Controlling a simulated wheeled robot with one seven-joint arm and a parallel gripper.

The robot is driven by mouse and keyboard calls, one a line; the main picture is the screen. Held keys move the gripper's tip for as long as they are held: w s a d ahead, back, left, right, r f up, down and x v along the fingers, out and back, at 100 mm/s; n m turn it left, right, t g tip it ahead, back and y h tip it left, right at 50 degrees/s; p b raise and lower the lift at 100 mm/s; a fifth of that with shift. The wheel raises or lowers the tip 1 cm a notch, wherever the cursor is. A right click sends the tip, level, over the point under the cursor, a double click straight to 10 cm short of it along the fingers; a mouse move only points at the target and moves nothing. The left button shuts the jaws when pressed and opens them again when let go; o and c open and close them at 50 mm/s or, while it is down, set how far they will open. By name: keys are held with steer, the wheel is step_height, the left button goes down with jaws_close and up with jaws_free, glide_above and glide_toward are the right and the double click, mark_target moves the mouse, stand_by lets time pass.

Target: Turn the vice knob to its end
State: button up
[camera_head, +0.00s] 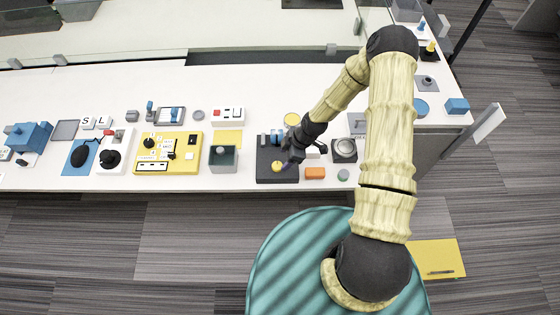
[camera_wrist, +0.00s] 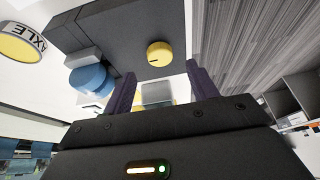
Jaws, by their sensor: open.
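A dark grey plate (camera_head: 262,172) lies on the table, left of my gripper in the head view. A round yellow knob (camera_head: 278,166) sits on its near part; the wrist view shows this knob (camera_wrist: 159,54) with a short dark mark on its face. A blue and grey cylindrical part (camera_wrist: 90,78) is on the same plate. I cannot tell for sure that this is the vice. My gripper (camera_head: 289,160) is over the plate's right side. In the wrist view its fingers (camera_wrist: 159,70) are apart and empty, with the knob beyond the gap between their tips.
A yellow disc marked AXLE (camera_wrist: 18,45) lies behind. The table's front edge is close.

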mark_target(278, 165)
steer(key=shift+p+x, duration=0.6)
steer(key=shift+x, duration=2.1)
steer(key=shift+c, duration=0.2)
steer(key=c, duration=0.9)
